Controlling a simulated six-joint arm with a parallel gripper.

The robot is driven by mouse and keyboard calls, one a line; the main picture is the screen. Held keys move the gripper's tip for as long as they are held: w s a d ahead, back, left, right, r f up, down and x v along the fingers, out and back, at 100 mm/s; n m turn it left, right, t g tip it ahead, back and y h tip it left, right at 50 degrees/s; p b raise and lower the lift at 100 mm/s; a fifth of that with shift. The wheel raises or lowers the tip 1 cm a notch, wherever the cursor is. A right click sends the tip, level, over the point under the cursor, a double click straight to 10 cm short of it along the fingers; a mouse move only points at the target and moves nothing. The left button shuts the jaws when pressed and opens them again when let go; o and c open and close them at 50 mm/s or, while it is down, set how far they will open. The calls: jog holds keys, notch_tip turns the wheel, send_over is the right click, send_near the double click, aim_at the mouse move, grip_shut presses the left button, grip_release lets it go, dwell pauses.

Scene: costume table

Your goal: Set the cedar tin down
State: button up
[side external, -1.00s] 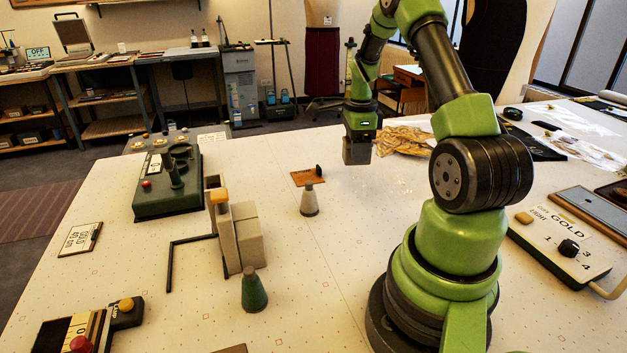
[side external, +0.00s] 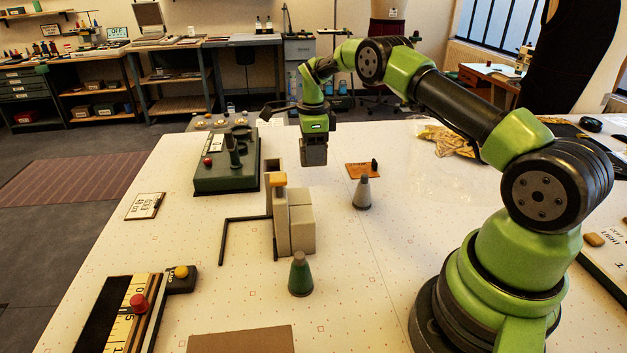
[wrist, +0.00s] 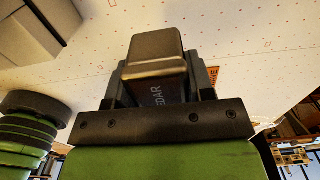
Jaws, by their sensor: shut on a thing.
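The cedar tin (wrist: 155,62) is a dark bronze-grey box with rounded edges. Part of its name shows in pale letters on the side facing the wrist camera. My gripper (wrist: 158,84) is shut on it, with a dark finger on either side. In the side external view my gripper (side external: 314,154) points down and appears above the table, behind the beige blocks and left of the orange mat. There the tin is hard to tell apart from the grey fingers. I cannot tell its exact height above the table.
Beige blocks (side external: 300,222) with a yellow knob stand nearest the gripper. A dark L-shaped bar (side external: 223,240) lies left of them. A green machine (side external: 225,180) stands further left. Right-centre table is mostly clear.

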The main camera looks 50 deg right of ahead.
aim_at(314, 188)
notch_tip(314, 188, down, 7)
jog(key=shift+r, duration=0.1)
dwell(0.4)
jog(key=o, duration=0.9)
jog(key=shift+f, duration=0.2)
jog(key=shift+o, duration=0.2)
